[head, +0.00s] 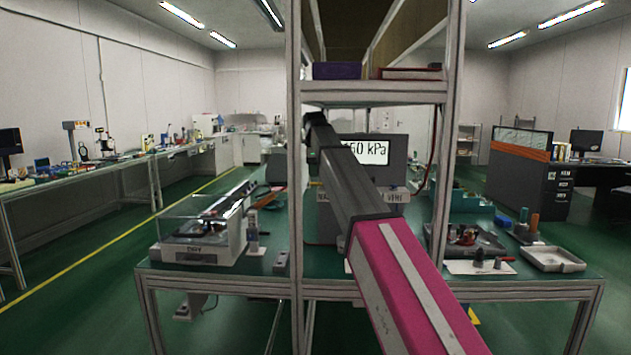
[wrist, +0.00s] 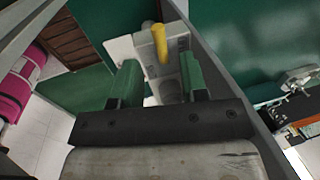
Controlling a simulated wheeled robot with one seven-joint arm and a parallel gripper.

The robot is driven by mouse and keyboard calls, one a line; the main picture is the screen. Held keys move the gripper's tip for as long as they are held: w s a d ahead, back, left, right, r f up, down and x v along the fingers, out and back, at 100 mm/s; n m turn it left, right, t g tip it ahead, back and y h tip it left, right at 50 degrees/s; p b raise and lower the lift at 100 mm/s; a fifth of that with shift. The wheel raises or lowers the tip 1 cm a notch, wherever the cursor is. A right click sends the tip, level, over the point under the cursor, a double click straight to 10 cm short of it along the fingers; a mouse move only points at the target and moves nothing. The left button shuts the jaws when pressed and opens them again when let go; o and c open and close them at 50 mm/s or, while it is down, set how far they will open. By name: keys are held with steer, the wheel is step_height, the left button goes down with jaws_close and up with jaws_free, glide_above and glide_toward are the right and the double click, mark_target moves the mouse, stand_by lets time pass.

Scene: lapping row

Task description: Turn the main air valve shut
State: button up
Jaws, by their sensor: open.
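A yellow lever (wrist: 160,44), which looks like the main air valve's handle, stands on a pale grey body (wrist: 143,48) at the top middle of the wrist view. My gripper (wrist: 159,75) shows its two green fingers apart, with nothing held between them. The lever lies just beyond the fingertips, roughly in line with the gap; I cannot tell whether they touch. In the head view my arm reaches up to the shelf frame, and I cannot make out the gripper or the lever there. A display (head: 370,151) reading "50 kPa", its left part covered by my arm, stands behind.
The metal shelf frame (head: 296,200) rises close around my arm from the green bench (head: 340,268). A clear-covered machine (head: 200,235) stands on the left and a white tray (head: 552,258) on the right. The floor aisle on the left is free.

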steer(key=f, duration=0.2)
steer(key=w+f, duration=0.1)
steer(key=f, duration=0.1)
steer(key=shift+f, duration=0.2)
jaws_close()
